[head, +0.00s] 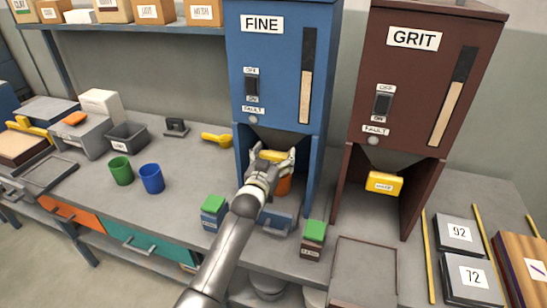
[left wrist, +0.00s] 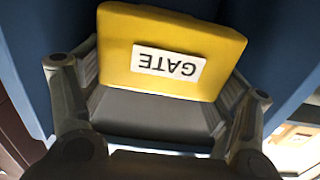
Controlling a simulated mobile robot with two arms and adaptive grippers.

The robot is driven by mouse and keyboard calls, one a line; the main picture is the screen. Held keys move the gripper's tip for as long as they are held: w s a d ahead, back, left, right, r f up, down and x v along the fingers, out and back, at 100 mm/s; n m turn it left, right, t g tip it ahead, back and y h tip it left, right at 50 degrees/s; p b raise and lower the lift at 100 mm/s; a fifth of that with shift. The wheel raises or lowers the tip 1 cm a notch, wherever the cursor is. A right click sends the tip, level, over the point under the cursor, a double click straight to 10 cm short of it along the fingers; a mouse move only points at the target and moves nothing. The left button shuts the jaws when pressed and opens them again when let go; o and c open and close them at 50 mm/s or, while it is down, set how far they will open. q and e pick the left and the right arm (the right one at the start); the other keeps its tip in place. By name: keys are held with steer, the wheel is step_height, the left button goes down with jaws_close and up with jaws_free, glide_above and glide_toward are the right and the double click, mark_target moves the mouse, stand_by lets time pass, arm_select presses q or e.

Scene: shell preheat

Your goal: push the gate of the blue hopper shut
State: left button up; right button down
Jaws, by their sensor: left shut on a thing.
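The blue hopper (head: 262,90), labelled FINE, stands at the back middle of the bench. Its yellow gate block (head: 272,155) is under the funnel; in the left wrist view the yellow block (left wrist: 170,38) carries an upside-down GATE label. My left gripper (head: 275,160) reaches in at the hopper's front, its fingers on either side of the block and shut on it. The gripper hides part of the gate, so how far it stands out cannot be told. My right gripper is not in view.
An orange cup (head: 284,187) is partly hidden under the blue hopper. Small green-topped boxes (head: 213,211) (head: 313,239) stand in front. The brown GRIT hopper (head: 415,85) with its own yellow gate (head: 384,183) is on the right. Green (head: 121,171) and blue (head: 151,179) cups stand left.

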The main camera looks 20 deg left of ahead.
arm_select(q)
steer(key=o, duration=1.1)
steer(key=shift+w+r, duration=0.1)
steer(key=shift+r, duration=0.1)
steer(key=shift+o, duration=1.4)
steer(key=shift+w+f, duration=0.15)
steer(key=shift+f, duration=0.05)
steer(key=s, duration=1.2)
steer(key=shift+a, duration=0.2)
steer(key=shift+s, duration=0.1)
